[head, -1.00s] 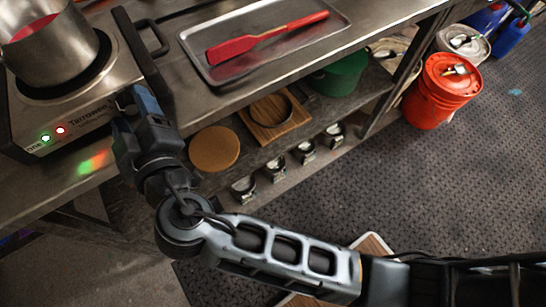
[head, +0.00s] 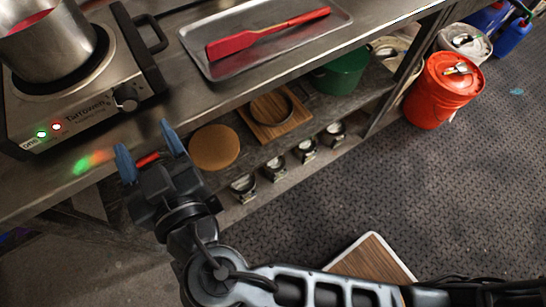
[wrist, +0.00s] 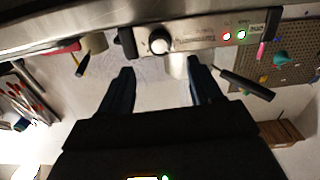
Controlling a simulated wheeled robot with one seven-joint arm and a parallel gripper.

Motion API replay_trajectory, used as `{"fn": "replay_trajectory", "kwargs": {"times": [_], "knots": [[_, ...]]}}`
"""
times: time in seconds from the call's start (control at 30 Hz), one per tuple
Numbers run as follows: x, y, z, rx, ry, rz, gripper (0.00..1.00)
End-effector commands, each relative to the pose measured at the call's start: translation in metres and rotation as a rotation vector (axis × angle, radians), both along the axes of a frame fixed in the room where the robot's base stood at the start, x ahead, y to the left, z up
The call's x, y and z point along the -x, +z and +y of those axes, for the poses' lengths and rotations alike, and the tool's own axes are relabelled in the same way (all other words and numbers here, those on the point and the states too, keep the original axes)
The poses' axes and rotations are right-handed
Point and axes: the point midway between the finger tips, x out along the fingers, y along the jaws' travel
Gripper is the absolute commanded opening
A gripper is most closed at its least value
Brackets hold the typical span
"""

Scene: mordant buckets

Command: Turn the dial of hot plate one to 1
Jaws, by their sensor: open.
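Hot plate one (head: 85,118) stands on the metal bench at the left, with a steel pot (head: 50,48) of red contents on it. Its small dial (head: 126,98) is on the front panel, right of a green light and a red light, both lit. The dial also shows in the wrist view (wrist: 159,40), beyond my fingers and a little above the gap. Its setting is too small to read. My gripper (head: 147,150) is open, in front of and below the panel, apart from the dial. Its two blue-tipped fingers also show in the wrist view (wrist: 159,72).
A metal tray (head: 215,70) with a red spatula (head: 265,36) lies right of the hot plate. The shelf below holds a round brown disc (head: 214,147), several small jars and a green pot (head: 342,74). An orange bucket (head: 440,90) stands on the floor at right.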

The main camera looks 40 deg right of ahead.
Motion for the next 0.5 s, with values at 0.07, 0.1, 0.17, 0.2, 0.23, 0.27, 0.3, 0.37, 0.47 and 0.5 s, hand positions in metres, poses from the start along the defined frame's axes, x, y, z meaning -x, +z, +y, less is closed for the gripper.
{"fn": "replay_trajectory", "kwargs": {"times": [0.07,0.1,0.17,0.2,0.23,0.27,0.3,0.37,0.47,0.5], "knots": [[0.006,-0.011,-0.012,0.016,0.012,0.045,0.64],[0.009,-0.016,-0.016,0.020,0.021,0.062,0.64],[0.014,-0.023,-0.023,0.027,0.033,0.090,0.64],[0.017,-0.027,-0.027,0.031,0.041,0.107,0.64],[0.020,-0.030,-0.031,0.034,0.046,0.119,0.64],[0.023,-0.033,-0.034,0.038,0.054,0.132,0.64],[0.028,-0.037,-0.038,0.041,0.061,0.149,0.64],[0.034,-0.043,-0.045,0.044,0.073,0.172,0.64],[0.046,-0.051,-0.056,0.050,0.093,0.208,0.64],[0.051,-0.054,-0.060,0.050,0.101,0.222,0.64]]}}
